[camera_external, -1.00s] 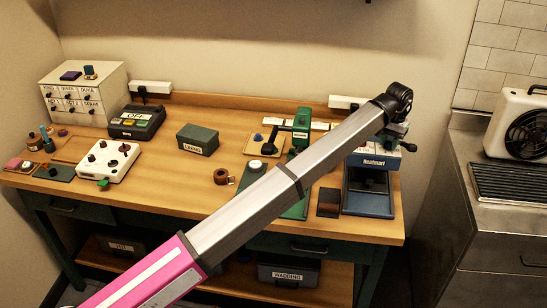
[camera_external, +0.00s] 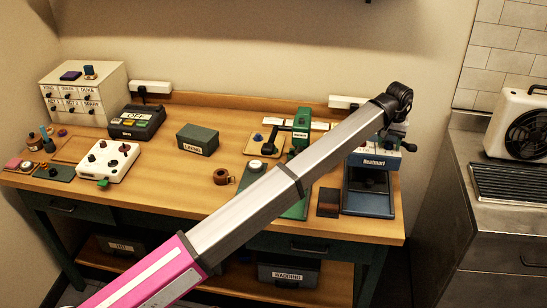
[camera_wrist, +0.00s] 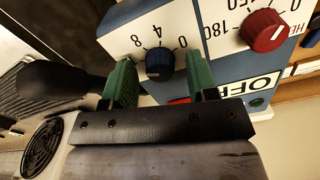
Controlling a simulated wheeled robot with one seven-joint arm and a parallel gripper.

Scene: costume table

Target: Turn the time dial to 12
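The time dial (camera_wrist: 160,65) is a dark blue knob on the white front panel of the blue heat press (camera_external: 368,196). The numbers 8, 4 and 0 show around it in the wrist view; no 12 can be read and its pointer is hard to make out. My gripper (camera_wrist: 161,78) has green fingers, one on each side of the dial. Gaps show between the fingers and the knob, so it is open around the dial. In the external view the arm's end hides most of the gripper and the dial.
A red heat dial (camera_wrist: 263,31) sits right of the time dial, close to the right finger. An OFF sign (camera_wrist: 249,86) is below it. A dark round-ended handle (camera_wrist: 62,78) is left of the fingers. A green press (camera_external: 300,130) stands left of the heat press.

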